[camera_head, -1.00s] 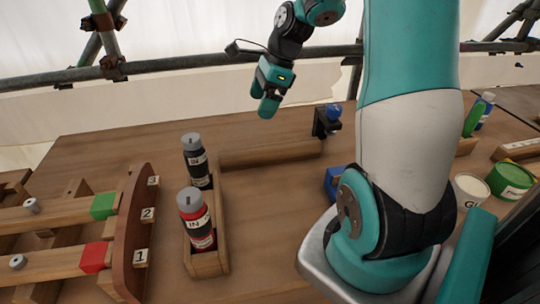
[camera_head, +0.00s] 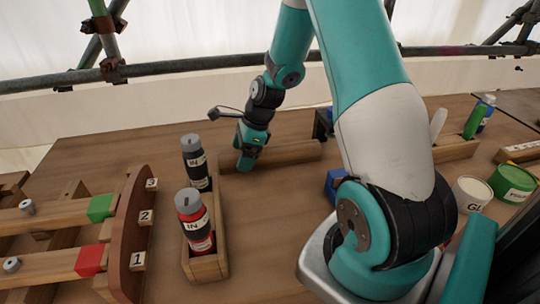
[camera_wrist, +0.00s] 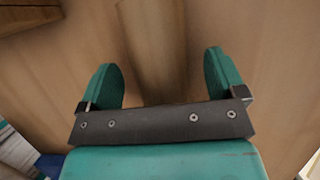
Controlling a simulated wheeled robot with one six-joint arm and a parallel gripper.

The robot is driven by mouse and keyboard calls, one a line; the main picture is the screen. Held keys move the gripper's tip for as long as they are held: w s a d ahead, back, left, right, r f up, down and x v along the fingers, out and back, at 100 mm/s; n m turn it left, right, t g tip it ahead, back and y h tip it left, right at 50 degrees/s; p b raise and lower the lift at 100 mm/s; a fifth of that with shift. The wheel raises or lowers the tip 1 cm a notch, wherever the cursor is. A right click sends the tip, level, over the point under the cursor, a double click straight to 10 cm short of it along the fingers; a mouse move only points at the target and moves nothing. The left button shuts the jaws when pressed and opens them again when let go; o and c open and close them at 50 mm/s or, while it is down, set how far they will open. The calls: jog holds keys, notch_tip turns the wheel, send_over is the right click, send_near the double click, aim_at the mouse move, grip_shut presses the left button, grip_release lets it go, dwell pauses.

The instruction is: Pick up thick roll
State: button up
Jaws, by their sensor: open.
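The thick roll seems to be the long brown wooden cylinder (camera_head: 292,153) lying on the table behind the bottle tray in the head view. My gripper (camera_head: 245,164) points down at the left part of the roll and covers some of it. In the wrist view my gripper (camera_wrist: 162,80) is open, one finger on each side. The roll (camera_wrist: 157,45) runs lengthwise between the fingers, with visible gaps on both sides. Its near end is hidden behind the gripper's dark bar. I cannot tell how far down around the roll the fingertips reach.
A wooden tray (camera_head: 207,269) with a red bottle (camera_head: 193,222) and a black bottle (camera_head: 195,160) stands just left of my gripper. A blue object (camera_head: 334,184) and a dark clamp-like stand (camera_head: 322,124) are to the right.

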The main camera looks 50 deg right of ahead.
jog(key=shift+x, duration=0.75)
jog(key=c, duration=1.3)
jog(key=shift+r, duration=0.1)
notch_tip(320, 180, up, 20)
jog(key=shift+p, duration=1.1)
